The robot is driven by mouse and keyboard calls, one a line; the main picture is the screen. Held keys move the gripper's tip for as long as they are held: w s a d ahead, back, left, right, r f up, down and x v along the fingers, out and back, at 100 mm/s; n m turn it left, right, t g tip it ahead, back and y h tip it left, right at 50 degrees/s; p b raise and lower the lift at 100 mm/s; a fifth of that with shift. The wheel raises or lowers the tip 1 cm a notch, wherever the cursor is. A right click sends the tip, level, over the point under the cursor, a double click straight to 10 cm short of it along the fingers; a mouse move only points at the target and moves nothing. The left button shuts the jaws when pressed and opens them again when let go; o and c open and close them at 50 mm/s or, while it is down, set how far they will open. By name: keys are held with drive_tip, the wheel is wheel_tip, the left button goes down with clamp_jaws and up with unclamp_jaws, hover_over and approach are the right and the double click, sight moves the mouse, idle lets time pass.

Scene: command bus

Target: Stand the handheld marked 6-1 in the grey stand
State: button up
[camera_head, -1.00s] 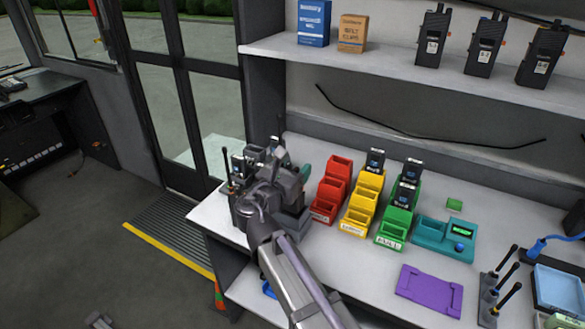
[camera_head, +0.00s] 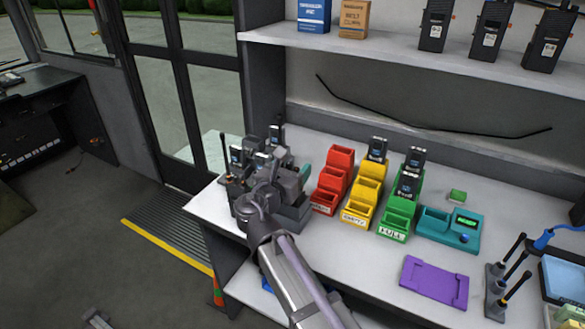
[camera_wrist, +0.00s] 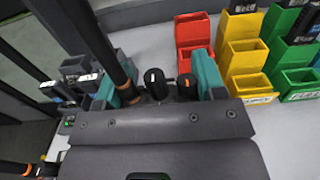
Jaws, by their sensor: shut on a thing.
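My gripper (camera_wrist: 165,82) has its teal fingertips closed on both sides of a dark handheld. The held handheld's long black antenna and two knobs (camera_wrist: 155,84) show in the wrist view; most of its body and any 6-1 mark are hidden. In the head view my gripper (camera_head: 287,176) is over the left end of the white bench and hides the held handheld. Part of a grey stand (camera_head: 292,216) shows beside and below the gripper. I cannot tell whether the handheld touches it. Other grey holders and dark devices (camera_head: 237,158) stand close to the gripper's left.
Stepped red (camera_head: 324,205), yellow (camera_head: 356,216) and green (camera_head: 394,232) bins stand right of my gripper. A teal unit (camera_head: 465,240) and purple tray (camera_head: 435,282) lie further right. Several handhelds (camera_head: 488,40) stand on the shelf above. The bench's left edge is close.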

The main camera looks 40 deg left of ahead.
drive_tip(key=shift+f, duration=0.2)
drive_tip(key=o, duration=1.4)
drive_tip(key=shift+s, duration=0.1)
drive_tip(key=s+d, duration=0.1)
drive_tip(key=s, duration=0.9)
drive_tip(key=shift+s+d, duration=0.15)
drive_tip(key=shift+s, duration=0.15)
drive_tip(key=shift+r, duration=0.1)
